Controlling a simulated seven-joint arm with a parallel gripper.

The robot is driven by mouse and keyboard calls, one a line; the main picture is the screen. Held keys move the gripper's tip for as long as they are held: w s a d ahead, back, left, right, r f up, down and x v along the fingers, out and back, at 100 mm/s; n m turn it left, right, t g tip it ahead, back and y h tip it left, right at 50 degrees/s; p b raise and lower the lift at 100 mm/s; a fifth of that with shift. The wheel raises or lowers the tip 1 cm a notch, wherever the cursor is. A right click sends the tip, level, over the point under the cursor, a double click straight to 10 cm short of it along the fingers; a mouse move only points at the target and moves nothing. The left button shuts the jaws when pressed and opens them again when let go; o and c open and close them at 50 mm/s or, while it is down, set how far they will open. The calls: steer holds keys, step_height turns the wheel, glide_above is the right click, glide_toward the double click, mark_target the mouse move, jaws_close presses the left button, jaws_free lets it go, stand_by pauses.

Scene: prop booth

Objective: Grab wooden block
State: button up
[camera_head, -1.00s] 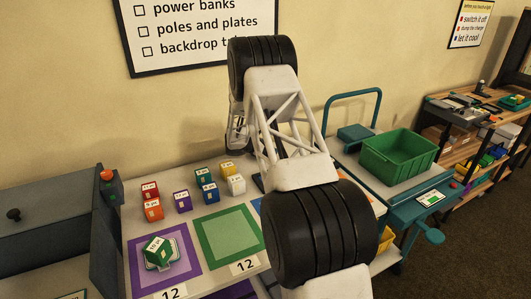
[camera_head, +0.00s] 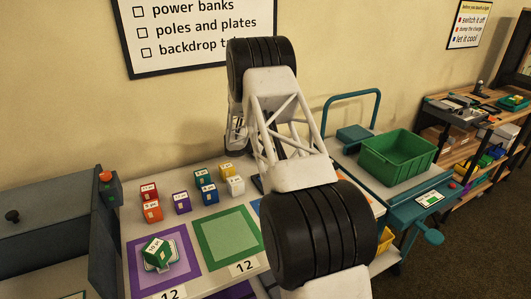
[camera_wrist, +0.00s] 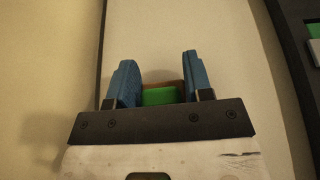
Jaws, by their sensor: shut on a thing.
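My gripper (camera_wrist: 160,82) has two blue fingers in the wrist view and is shut on a small block (camera_wrist: 159,96). The block shows a green face with a brown, wood-like edge above it; most of it is hidden behind the dark gripper mount. In the head view my gripper (camera_head: 236,135) is mostly hidden behind my arm near the wall, and the held block cannot be made out there. A green block (camera_head: 157,252) with a white label sits tilted on a small pale stand in the purple square.
Several small labelled blocks, including a red one (camera_head: 149,191) and a white one (camera_head: 236,185), stand at the table's back. A green-bordered square (camera_head: 200,252) is empty. A green bin (camera_head: 398,157) stands on a cart at right. A grey case (camera_head: 45,220) stands at left.

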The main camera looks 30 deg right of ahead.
steer(key=shift+r, duration=0.1)
steer(key=shift+r, duration=0.7)
step_height(320, 180, up, 2)
steer(key=shift+r, duration=0.1)
steer(key=s+a, duration=0.1)
steer(key=s, duration=0.4)
steer(key=s+a, duration=0.2)
steer(key=s, duration=0.3)
steer(key=s+a+r, duration=0.1)
steer(key=s+a, duration=0.1)
steer(key=s, duration=0.3)
steer(key=shift+a+r, duration=0.1)
steer(key=shift+a, duration=0.1)
